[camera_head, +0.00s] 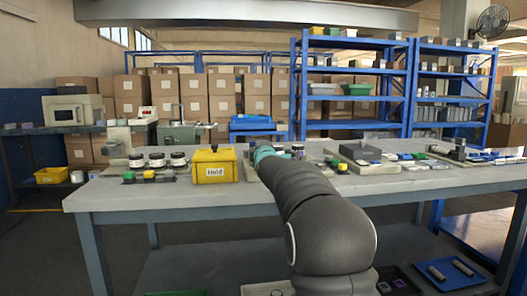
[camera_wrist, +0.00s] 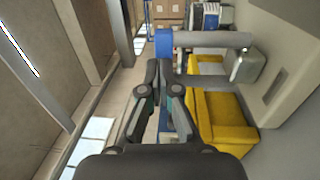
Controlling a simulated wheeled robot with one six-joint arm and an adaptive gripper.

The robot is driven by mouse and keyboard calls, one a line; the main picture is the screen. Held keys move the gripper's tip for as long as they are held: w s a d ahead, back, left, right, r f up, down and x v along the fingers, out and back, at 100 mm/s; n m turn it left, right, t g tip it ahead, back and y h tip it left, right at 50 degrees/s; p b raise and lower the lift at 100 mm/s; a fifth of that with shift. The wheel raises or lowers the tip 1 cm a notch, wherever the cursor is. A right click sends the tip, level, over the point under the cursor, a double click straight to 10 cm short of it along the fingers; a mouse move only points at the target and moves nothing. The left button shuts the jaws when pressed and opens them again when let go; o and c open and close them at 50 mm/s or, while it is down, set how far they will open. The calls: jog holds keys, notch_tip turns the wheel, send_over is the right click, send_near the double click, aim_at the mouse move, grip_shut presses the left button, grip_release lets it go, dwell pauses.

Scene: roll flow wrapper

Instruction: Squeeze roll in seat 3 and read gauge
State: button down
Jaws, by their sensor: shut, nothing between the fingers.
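In the head view my arm reaches forward over the table, and its links cover most of my gripper and the table behind it. In the wrist view my gripper (camera_wrist: 162,68) is shut, with its dark fingers together and nothing held. Just beyond the fingertips in that view is a blue block (camera_wrist: 163,43) at the end of a grey bar (camera_wrist: 212,39); I cannot tell whether the fingers touch it. I cannot make out a roll in seat 3, the seat numbers or a gauge reading in either view.
A yellow box (camera_head: 214,166) stands on the table (camera_head: 130,194) just left of my arm; a yellow body (camera_wrist: 220,118) shows close on the right in the wrist view. Dark-lidded jars (camera_head: 157,160) stand left. Several small parts and trays (camera_head: 430,164) crowd the right.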

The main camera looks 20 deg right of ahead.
jog(key=shift+r+b+x, duration=0.15)
jog(key=shift+b+x, duration=0.05)
jog(key=shift+x, duration=0.7)
jog(key=shift+r+b+x, duration=0.1)
jog(key=shift+b+x, duration=0.05)
jog(key=shift+x, duration=0.75)
jog(key=shift+d, duration=0.1)
jog(key=shift+s, duration=0.15)
jog(key=s+a+r+b, duration=0.2)
jog(key=s+r, duration=0.3)
jog(key=s, duration=0.7)
jog(key=shift+s+a+r+b, duration=0.2)
jog(key=shift+s+a+b, duration=0.1)
jog(key=shift+b, duration=0.55)
jog(key=s+a+f+m+g+y+p, duration=0.1)
jog(key=s+a+f+m+g, duration=0.3)
jog(key=s+f, duration=0.6)
jog(key=s+a+f+m+g+y+p, duration=0.1)
jog(key=s+a+f+m+g, duration=0.3)
jog(key=s+f, duration=0.6)
jog(key=s+a+f+m+g+y+p, duration=0.1)
jog(key=s+a+f+m+g, duration=0.4)
jog(key=s, duration=2.2)
notch_tip(320, 180, down, 6)
jog(key=a+m+p, duration=0.1)
jog(key=a+m, duration=0.1)
jog(key=shift+m+y, duration=0.3)
jog(key=shift+m, duration=0.1)
